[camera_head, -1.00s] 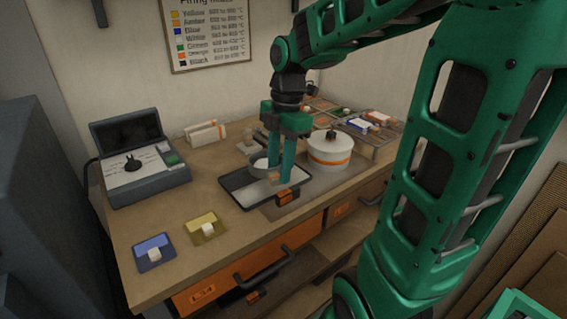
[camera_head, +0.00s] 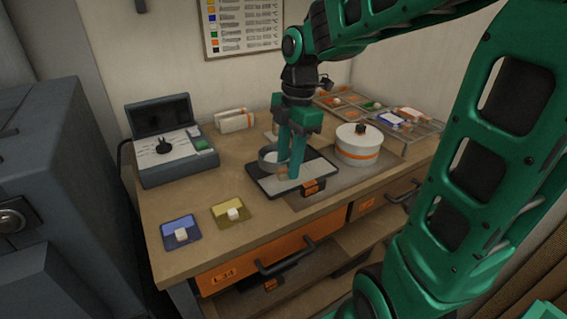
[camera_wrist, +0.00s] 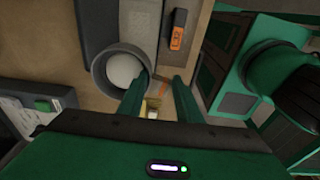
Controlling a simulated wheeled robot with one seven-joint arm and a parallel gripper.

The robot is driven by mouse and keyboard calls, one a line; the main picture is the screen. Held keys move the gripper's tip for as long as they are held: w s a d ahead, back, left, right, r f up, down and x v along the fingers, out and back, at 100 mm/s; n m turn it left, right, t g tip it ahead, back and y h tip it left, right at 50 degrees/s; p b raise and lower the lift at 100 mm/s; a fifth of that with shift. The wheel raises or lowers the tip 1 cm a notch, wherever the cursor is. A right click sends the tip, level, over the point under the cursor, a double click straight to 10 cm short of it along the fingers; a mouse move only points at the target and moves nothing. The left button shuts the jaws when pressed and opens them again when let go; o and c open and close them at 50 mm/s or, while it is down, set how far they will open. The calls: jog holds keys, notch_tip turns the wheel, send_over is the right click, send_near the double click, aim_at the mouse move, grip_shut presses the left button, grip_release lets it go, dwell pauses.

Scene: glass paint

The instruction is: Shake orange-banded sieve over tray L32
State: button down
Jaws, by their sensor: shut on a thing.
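My gripper (camera_head: 289,172) points down over the tray, its fingers shut on the handle side of a small round sieve. The sieve (camera_head: 268,152) is a grey cup just left of the fingers. In the wrist view the sieve (camera_wrist: 101,70) shows from above with pale material inside; my gripper (camera_wrist: 162,82) is beside it. I cannot make out its orange band clearly. Tray L32 (camera_head: 322,166) is shallow and black-rimmed with a pale inside, below the sieve. Its orange tag (camera_wrist: 178,37) shows in the wrist view. The fingers hide part of the tray.
A white round pot with an orange band (camera_head: 358,150) stands right of the tray. A grey control box (camera_head: 172,160) is at the left.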

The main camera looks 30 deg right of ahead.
jog(key=shift+w+d, duration=1.8)
jog(key=shift+d, duration=1.95)
jog(key=shift+w+d, duration=1.8)
jog(key=shift+d, duration=1.95)
jog(key=shift+s+a, duration=0.15)
jog(key=shift+a, duration=4.15)
jog(key=shift+s+a, duration=0.15)
jog(key=shift+a, duration=4.1)
jog(key=d, duration=1.7)
jog(key=shift+w, duration=0.25)
jog(key=shift+r, duration=0.1)
jog(key=shift+r, duration=2.4)
